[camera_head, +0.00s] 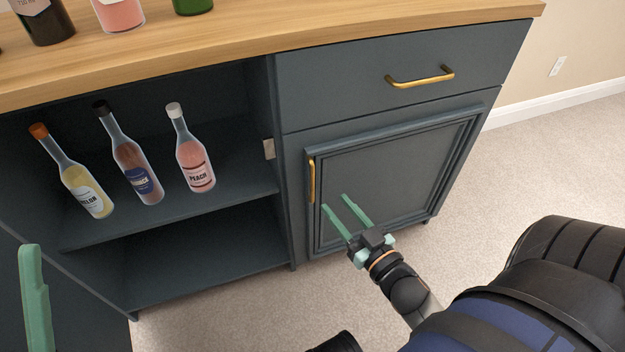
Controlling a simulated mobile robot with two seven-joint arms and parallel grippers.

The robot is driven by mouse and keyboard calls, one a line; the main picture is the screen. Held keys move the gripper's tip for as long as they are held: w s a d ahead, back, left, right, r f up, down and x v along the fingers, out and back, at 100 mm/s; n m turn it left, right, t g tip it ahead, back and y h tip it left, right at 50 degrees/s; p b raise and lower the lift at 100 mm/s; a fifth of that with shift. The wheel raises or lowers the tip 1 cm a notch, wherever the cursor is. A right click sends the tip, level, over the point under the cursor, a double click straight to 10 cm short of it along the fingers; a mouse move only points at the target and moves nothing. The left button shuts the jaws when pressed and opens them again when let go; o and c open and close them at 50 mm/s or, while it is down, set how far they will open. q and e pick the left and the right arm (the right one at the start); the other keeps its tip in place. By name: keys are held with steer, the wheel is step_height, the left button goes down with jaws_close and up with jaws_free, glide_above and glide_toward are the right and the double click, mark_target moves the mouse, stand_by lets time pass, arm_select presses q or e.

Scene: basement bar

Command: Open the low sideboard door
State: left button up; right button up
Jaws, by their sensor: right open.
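The sideboard door (400,165) is a dark blue-grey framed panel at the low right of the cabinet, and it looks shut. Its brass handle (311,181) stands upright along the door's left edge. My right gripper (335,205) is open and empty in front of the door, its green fingers pointing up and left, just right of and below the handle. I see no contact with the handle. At the left edge one green finger (36,300) of my left gripper shows; the rest of it is outside the view.
A drawer with a brass handle (420,77) is above the door. Open shelves to the left hold several bottles, including a peach bottle (195,160). More bottles stand on the wooden top (300,30). Carpet (530,150) is clear to the right.

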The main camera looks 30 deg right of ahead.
mark_target(313, 178)
steer(key=w+b, duration=0.2)
steer(key=w, duration=0.8)
steer(key=shift+w+d, duration=0.15)
steer(key=shift+w, duration=0.25)
jaws_close()
stand_by(0.9)
